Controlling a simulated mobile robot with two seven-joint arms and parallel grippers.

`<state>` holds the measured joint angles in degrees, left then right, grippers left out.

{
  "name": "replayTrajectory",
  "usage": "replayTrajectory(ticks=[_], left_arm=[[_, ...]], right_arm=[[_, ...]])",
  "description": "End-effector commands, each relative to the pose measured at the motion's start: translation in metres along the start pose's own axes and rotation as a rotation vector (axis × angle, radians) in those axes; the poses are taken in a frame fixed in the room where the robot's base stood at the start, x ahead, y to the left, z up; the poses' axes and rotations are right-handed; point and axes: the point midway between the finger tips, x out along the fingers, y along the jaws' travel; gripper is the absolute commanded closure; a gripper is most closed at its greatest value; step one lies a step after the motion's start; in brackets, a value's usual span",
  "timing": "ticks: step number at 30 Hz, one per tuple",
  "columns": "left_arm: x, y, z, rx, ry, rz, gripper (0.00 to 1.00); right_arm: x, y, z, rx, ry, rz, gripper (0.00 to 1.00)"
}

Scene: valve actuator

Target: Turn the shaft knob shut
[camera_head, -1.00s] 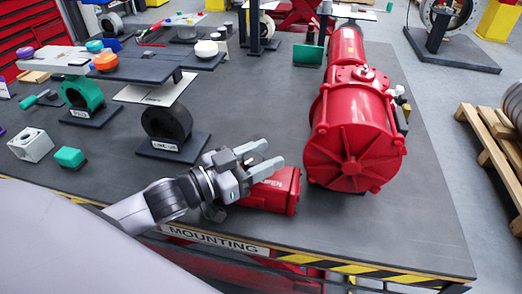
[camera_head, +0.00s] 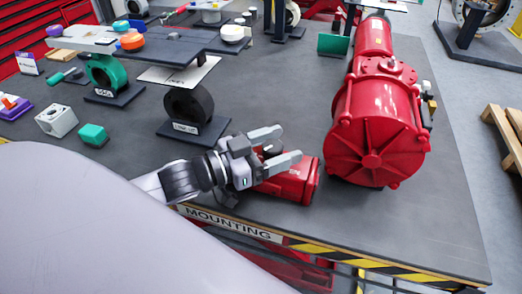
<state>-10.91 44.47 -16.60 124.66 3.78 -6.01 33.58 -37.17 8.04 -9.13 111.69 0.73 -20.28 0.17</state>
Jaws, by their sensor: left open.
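A large red valve actuator (camera_head: 378,125) lies on the workbench at the right, its ribbed round end facing me. A small fitting (camera_head: 395,65) stands on the raised housing on its top; I cannot tell whether this is the shaft knob. A smaller red box (camera_head: 293,183) sits on the bench left of the actuator, close to the front edge. My left gripper (camera_head: 290,143) is open and empty, its fingers pointing right above the box and toward the actuator, with a gap to the actuator. The gripper and fingers hide part of the box. My right gripper is out of view.
Black and green ring stands (camera_head: 192,107) with a dark plate across stand at the left. A white block (camera_head: 56,120) and a green block (camera_head: 93,135) lie farther left. The bench front edge carries a MOUNTING label (camera_head: 228,222).

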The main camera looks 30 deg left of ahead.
Motion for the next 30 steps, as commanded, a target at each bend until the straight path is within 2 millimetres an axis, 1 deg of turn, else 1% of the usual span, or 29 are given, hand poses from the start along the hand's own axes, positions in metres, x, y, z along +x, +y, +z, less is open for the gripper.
replayTrajectory(ticks=[9, 15, 21, 30], left_arm=[[-0.034, 0.001, 0.002, -0.001, -0.004, 0.001, 0.31], [-0.051, 0.001, 0.001, -0.001, -0.002, 0.001, 0.31], [-0.060, 0.001, 0.000, 0.000, -0.001, 0.002, 0.31], [-0.063, 0.001, -0.001, 0.001, 0.001, 0.003, 0.31]], right_arm=[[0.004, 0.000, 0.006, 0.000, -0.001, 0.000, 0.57], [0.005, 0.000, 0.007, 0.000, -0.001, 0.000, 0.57], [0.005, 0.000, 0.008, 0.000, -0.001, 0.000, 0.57], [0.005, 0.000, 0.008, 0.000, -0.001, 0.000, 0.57]])
